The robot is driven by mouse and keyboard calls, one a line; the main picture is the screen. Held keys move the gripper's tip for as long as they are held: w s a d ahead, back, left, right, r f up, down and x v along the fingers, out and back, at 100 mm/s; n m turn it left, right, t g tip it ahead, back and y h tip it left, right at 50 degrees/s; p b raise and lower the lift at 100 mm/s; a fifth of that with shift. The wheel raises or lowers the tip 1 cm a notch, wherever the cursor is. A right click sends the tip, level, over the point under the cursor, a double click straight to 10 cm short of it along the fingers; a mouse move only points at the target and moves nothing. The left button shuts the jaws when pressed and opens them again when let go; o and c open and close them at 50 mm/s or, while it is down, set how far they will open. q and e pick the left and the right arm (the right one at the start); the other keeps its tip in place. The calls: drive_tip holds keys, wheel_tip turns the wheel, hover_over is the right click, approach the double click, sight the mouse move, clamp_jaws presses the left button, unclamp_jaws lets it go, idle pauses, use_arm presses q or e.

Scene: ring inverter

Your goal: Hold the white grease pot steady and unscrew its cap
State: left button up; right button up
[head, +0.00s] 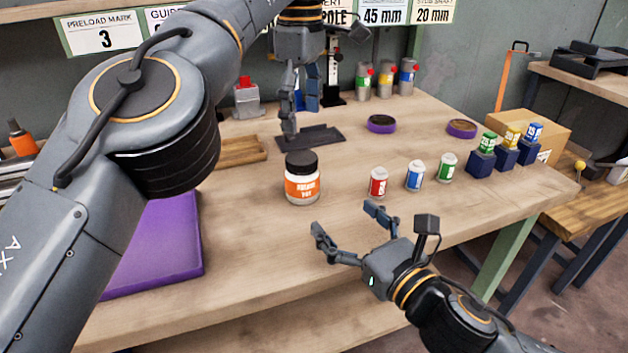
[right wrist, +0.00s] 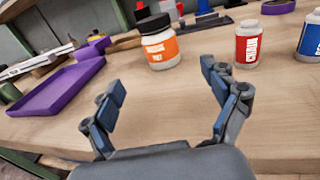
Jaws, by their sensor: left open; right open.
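The white grease pot (head: 302,187) stands upright on the wooden table, with an orange label and a black cap (head: 301,160) on top. In the right wrist view the pot (right wrist: 160,47) and its cap (right wrist: 153,23) show beyond the fingertips, left of the middle. My right gripper (head: 345,218) is open and empty, in front of the pot and to its right, not touching it. My left gripper (head: 299,105) is open above the table behind the pot, fingers pointing down near a dark mat; it is apart from the pot.
Small red (head: 378,182), blue (head: 414,176) and green (head: 447,167) labelled jars stand right of the pot. A purple tray (head: 160,240) lies at the left, partly behind my left arm. Table between pot and front edge is clear.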

sight(311, 183)
use_arm(q)
drive_tip(key=shift+w+d+f, duration=0.1)
drive_tip(key=shift+w+f, duration=0.15)
drive_tip(key=shift+w, duration=0.15)
use_arm(e)
drive_tip(key=shift+w+d+f, duration=0.1)
drive_tip(key=shift+w+d, duration=0.05)
drive_tip(key=shift+w, duration=0.25)
use_arm(q)
drive_tip(key=shift+s+r, duration=0.15)
use_arm(e)
drive_tip(key=shift+w+a+r, duration=0.1)
drive_tip(key=shift+a+r, duration=0.1)
use_arm(q)
drive_tip(key=shift+s+a+r, duration=0.3)
drive_tip(key=shift+s, duration=0.2)
use_arm(e)
drive_tip(key=shift+w+a+r, duration=0.25)
drive_tip(key=shift+w+a, duration=0.45)
drive_tip(key=shift+a, duration=0.15)
use_arm(q)
drive_tip(key=shift+w+d+f, duration=0.1)
drive_tip(key=shift+w+f, duration=0.05)
drive_tip(key=shift+w, duration=0.05)
use_arm(e)
drive_tip(key=x, duration=1)
drive_tip(key=shift+w+f, duration=0.2)
drive_tip(key=shift+w, duration=0.25)
